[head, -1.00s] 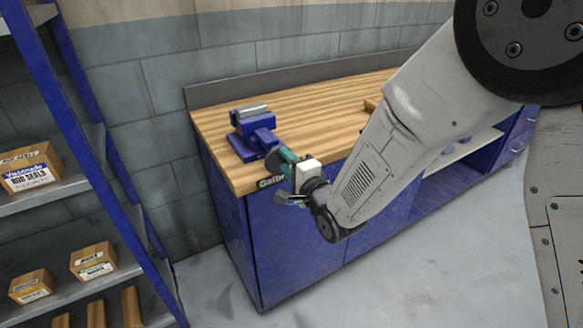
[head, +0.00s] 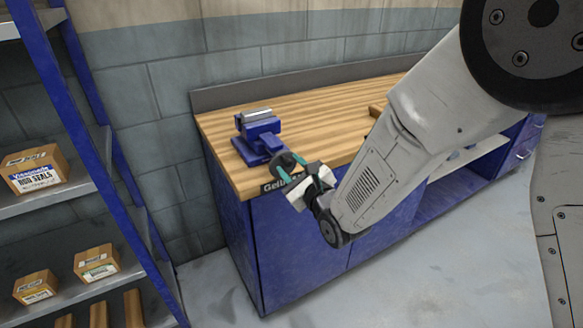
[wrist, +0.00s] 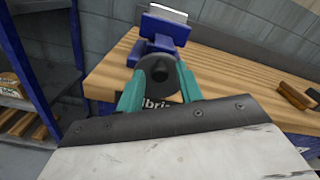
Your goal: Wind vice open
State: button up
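The blue vice (head: 258,140) with grey jaws stands at the left end of the wooden bench, near its front edge. It also shows at the top of the wrist view (wrist: 160,40). A dark round hub (wrist: 158,70) is at the vice's front end, past the bench edge. My gripper (head: 288,170) is at this hub. In the wrist view its teal fingers (wrist: 158,84) lie close along both sides of the hub and look shut on it. My gripper is rolled at an angle to the bench. The jaw gap cannot be made out clearly.
The bench top (head: 320,108) is mostly bare, with a small wooden piece (wrist: 295,95) farther right. A blue-framed shelf with boxes (head: 35,168) stands at the left. Blue cabinet fronts (head: 295,240) drop below the bench edge. The floor in front is clear.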

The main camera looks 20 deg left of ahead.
grip_shut()
jog(key=shift+s+a+f+n, duration=0.1)
jog(key=shift+s+a+n, duration=0.1)
jog(key=shift+n, duration=0.65)
jog(key=shift+s+a+f+n, duration=0.1)
jog(key=shift+s+n, duration=0.05)
jog(key=shift+n, duration=0.7)
jog(key=n, duration=0.2)
jog(key=shift+s+a+f+n, duration=0.15)
jog(key=shift+s+f+n, duration=0.05)
jog(key=shift+s+n, duration=0.1)
jog(key=shift+n, duration=0.4)
jog(key=shift+f, duration=0.1)
jog(key=n, duration=0.3)
jog(key=shift+s+a+f, duration=0.15)
jog(key=shift+a+f, duration=0.05)
jog(key=shift+f, duration=0.1)
jog(key=shift+n, duration=0.3)
